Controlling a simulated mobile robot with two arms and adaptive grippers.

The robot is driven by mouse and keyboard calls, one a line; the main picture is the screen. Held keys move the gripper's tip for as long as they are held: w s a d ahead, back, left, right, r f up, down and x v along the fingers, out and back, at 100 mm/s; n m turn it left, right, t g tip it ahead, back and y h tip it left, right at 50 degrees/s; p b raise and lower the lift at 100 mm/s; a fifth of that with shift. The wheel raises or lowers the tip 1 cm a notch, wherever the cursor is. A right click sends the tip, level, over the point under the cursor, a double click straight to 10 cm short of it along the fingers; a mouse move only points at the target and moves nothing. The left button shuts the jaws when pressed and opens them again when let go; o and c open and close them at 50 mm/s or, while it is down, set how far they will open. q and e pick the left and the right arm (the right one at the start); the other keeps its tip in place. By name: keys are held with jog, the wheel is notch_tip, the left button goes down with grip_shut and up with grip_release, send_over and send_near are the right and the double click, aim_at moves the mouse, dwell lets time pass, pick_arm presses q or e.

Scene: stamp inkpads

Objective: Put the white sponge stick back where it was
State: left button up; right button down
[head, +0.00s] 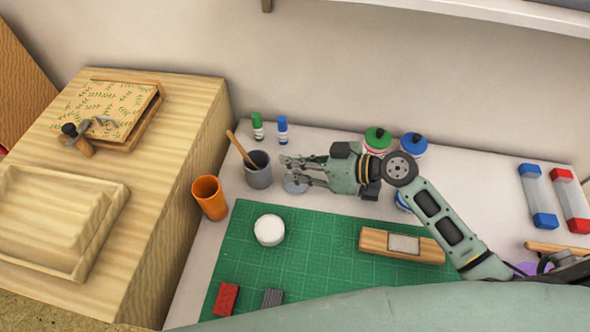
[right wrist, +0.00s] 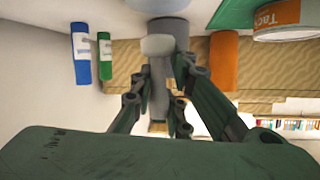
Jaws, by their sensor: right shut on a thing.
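My right gripper (head: 290,168) reaches left over the table, just right of the grey cup (head: 258,172). The right wrist view shows its fingers (right wrist: 161,88) shut around a thin stick. A pale, rounded block (right wrist: 158,45) sits beyond the fingertips and looks like the white sponge head of this stick. In that view the block overlaps the grey cup (right wrist: 182,34); I cannot tell whether they touch. The held stick is mostly hidden in the head view. Another stick with a wooden handle (head: 238,146) leans in the grey cup. My left gripper is not in view.
An orange cup (head: 210,198) stands left of the grey cup. Green and blue tubes (head: 257,127) stand behind. A round white-topped tin (head: 269,230) and a wooden block (head: 401,245) are on the green mat (head: 330,270).

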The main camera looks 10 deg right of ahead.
jog(key=shift+f, duration=1.45)
jog(key=shift+f, duration=0.2)
jog(key=c, duration=1.7)
grip_release()
jog(key=shift+o, duration=0.2)
jog(key=shift+r, duration=0.1)
jog(key=shift+r, duration=0.2)
jog(key=b+v, duration=0.1)
jog(key=v, duration=0.9)
jog(key=shift+s+d, duration=0.2)
jog(key=shift+d, duration=0.05)
jog(key=shift+s+d+r, duration=0.3)
jog(key=shift+s+d, duration=0.05)
jog(key=shift+d, duration=0.2)
